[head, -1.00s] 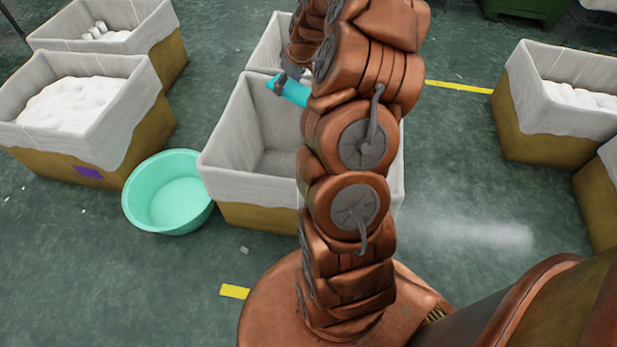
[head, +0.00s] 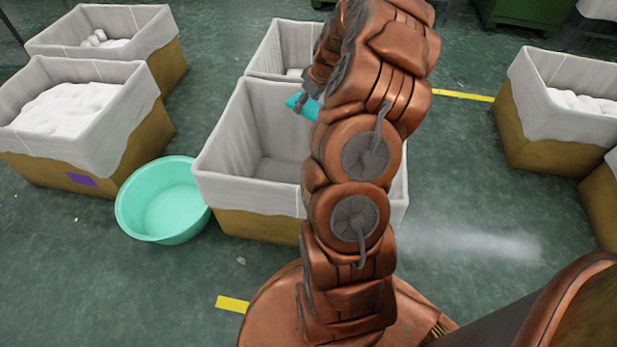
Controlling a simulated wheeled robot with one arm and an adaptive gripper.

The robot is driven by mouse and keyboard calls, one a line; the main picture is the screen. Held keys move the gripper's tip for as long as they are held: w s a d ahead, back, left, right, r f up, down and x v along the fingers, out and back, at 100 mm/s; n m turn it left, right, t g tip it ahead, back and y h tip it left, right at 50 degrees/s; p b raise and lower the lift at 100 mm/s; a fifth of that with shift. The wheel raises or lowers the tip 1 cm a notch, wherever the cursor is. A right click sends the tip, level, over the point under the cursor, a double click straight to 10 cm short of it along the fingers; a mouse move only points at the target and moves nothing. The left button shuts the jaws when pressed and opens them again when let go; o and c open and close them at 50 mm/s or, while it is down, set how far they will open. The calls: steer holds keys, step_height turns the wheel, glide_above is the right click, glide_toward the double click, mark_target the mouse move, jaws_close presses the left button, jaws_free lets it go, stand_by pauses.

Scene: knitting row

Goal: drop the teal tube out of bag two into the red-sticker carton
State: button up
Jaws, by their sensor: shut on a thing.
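The teal tube (head: 308,107) is held by my gripper (head: 299,102), which is shut on it. The tube is over the back part of the near lined carton (head: 228,141), and its right end is hidden behind my arm. The floor of this carton looks empty where I see it; its right part is hidden by my arm. Another lined carton (head: 283,48) stands right behind it, partly hidden, with a little white stuff inside. I see no red sticker on any carton, and cannot tell which one is bag two.
A mint-green basin (head: 163,200) stands on the floor left of the near carton. A carton with a purple sticker (head: 82,179) and another carton (head: 160,58) stand at left, both holding white goods. More cartons (head: 540,125) stand at right.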

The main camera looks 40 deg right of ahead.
steer(key=shift+f, duration=0.6)
steer(key=o, duration=0.9)
steer(key=shift+r, duration=0.1)
steer(key=v, duration=1.2)
